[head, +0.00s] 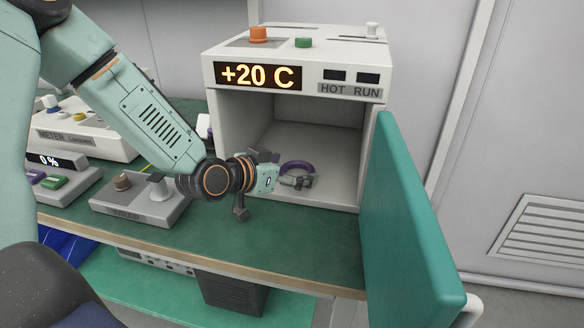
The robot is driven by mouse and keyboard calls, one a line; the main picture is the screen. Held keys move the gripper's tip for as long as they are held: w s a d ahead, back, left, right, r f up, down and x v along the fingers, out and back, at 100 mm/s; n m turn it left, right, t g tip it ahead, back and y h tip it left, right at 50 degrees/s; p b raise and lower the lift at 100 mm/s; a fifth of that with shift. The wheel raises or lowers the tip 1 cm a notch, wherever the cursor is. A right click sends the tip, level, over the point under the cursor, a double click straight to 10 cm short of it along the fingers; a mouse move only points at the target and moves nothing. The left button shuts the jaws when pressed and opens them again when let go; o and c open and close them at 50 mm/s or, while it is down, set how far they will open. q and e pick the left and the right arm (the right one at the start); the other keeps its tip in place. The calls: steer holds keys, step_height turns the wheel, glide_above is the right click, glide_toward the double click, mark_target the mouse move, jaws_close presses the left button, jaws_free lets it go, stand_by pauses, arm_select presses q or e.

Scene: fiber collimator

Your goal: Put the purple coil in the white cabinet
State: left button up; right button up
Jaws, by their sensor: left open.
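The white cabinet (300,93) stands on the green bench with its teal door (416,235) swung wide open to the right. Its display reads +20 C. The purple coil (297,164) shows as a ring inside the cabinet opening, at the cabinet floor near the front. A small grey part sits at the coil's lower edge, by the gripper's tip. My left gripper (262,185) is open in front of the opening, just left of the coil. I cannot tell whether a finger touches the coil. My right gripper is not in view.
A grey box with knobs (140,204) stands on the green bench (290,240) left of my gripper. A white meter box (85,132) and a 0 % display unit stand further left. The open door blocks the right side. The bench front before the cabinet is clear.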

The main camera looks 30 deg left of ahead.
arm_select(q)
steer(key=shift+w+r+p, duration=0.1)
steer(key=shift+r+p, duration=0.4)
steer(key=shift+r, duration=0.3)
steer(key=shift+s+a, duration=0.1)
steer(key=shift+s, duration=0.3)
steer(key=p+v, duration=0.2)
steer(key=shift+s+r, duration=0.2)
steer(key=shift+s, duration=0.05)
steer(key=p+v, duration=0.2)
steer(key=p, duration=0.1)
steer(key=shift+s+a+r, duration=0.1)
steer(key=shift+s, duration=0.1)
steer(key=p+v, duration=0.6)
steer(key=p, duration=0.3)
steer(key=shift+s, duration=0.1)
